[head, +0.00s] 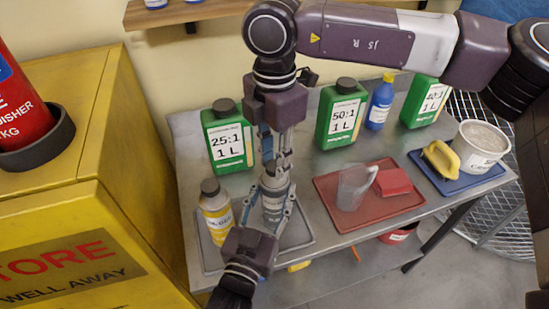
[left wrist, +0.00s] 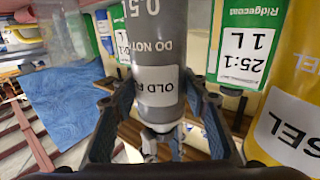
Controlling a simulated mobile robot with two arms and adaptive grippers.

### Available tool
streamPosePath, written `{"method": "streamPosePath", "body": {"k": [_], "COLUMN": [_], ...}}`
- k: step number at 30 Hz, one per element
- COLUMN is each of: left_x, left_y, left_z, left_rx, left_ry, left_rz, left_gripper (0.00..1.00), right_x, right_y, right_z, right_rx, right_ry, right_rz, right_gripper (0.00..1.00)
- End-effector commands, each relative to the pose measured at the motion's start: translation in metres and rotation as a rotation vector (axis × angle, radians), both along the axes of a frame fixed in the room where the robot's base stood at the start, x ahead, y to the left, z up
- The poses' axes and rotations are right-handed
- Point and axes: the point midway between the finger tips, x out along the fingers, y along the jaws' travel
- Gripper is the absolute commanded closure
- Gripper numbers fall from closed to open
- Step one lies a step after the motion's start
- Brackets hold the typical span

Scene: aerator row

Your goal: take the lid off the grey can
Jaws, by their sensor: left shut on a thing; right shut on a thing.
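The grey can (head: 273,203) stands upright on a grey tray (head: 297,236) at the table's front left. Its grey body with a white label fills the middle of the left wrist view (left wrist: 158,45), which is upside down. My left gripper (head: 272,205) comes from the front and is shut around the can's body; its fingers flank the can in the left wrist view (left wrist: 160,92). My right gripper (head: 272,163) reaches down from above and is shut at the can's top. The lid is mostly hidden between its fingers; I cannot tell whether it touches the can.
A yellow bottle (head: 217,222) with a dark cap stands close left of the can. Green jugs (head: 226,150) and a blue bottle (head: 380,105) stand behind. A red tray (head: 335,212) with a clear jug (head: 353,187) is to the right. A yellow cabinet (head: 120,130) borders the left.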

Motion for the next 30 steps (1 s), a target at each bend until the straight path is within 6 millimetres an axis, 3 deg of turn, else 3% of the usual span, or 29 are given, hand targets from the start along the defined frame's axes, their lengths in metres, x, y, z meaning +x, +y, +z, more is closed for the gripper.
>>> {"method": "streamPosePath", "body": {"k": [30], "left_x": [-0.0004], "left_y": [-0.0006], "left_z": [0.0005], "left_rx": [0.0], "left_ry": [-0.001], "left_rz": [-0.001], "left_gripper": [1.0], "right_x": [0.0008], "right_y": [0.0008], "right_z": [0.0014], "right_rx": [-0.001], "right_ry": [-0.002], "right_rz": [1.971], "right_gripper": [1.0]}}
